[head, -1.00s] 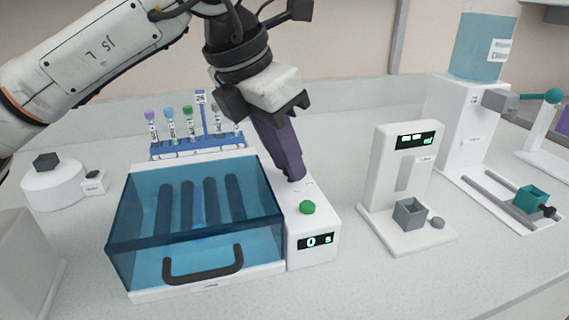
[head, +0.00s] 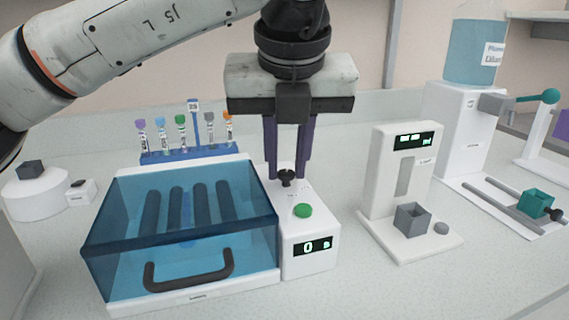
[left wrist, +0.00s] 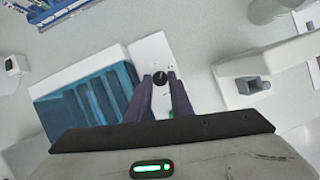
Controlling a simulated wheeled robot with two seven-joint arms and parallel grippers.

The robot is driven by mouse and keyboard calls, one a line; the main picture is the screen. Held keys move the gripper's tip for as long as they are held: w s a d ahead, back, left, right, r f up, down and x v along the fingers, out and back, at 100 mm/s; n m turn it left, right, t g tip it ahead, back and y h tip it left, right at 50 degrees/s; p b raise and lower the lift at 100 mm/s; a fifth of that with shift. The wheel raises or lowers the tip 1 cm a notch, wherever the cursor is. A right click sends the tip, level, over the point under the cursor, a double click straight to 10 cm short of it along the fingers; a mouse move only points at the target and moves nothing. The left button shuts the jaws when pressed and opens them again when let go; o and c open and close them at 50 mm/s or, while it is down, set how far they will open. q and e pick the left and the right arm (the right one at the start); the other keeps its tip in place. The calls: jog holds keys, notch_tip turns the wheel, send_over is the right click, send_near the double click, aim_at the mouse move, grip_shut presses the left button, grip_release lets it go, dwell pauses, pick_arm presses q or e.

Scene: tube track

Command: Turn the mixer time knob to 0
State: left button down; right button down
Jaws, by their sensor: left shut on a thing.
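The mixer (head: 313,232) is a white box with a blue clear-lidded tray at its left. Its display (head: 312,246) reads 0 s. The small black time knob (head: 287,180) sits on top of the white box, behind a green button (head: 302,210). My left gripper (head: 287,178) points down with its purple fingers on either side of the knob, shut on it. In the left wrist view the knob (left wrist: 160,77) shows between the two fingertips. My right gripper is not in view.
A blue rack (head: 190,156) with several capped tubes stands behind the mixer. A white device with a grey cup (head: 411,218) stands to the right, and a dispenser with a blue tank (head: 474,50) is farther right. The lid's dark handle (head: 190,270) sticks out in front.

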pick_arm(q)
jog(key=n, duration=0.2)
jog(key=n+y, duration=0.1)
jog(key=shift+d+n, duration=0.2)
jog(key=shift+n, duration=0.2)
jog(key=shift+w+d+n+g+y+p, duration=0.1)
jog(key=shift+n+g+y+p, duration=0.4)
jog(key=shift+n, duration=0.7)
jog(key=shift+n+y, duration=0.3)
jog(key=shift+n, duration=0.3)
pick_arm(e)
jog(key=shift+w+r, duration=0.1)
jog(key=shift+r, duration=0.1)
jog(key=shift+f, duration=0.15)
pick_arm(q)
jog(key=c, duration=1.6)
grip_release()
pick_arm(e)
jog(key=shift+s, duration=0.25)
pick_arm(q)
jog(key=shift+p+v, duration=1.4)
jog(key=shift+v, duration=3.75)
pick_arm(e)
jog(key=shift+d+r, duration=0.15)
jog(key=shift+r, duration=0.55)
pick_arm(q)
jog(key=shift+w, duration=0.1)
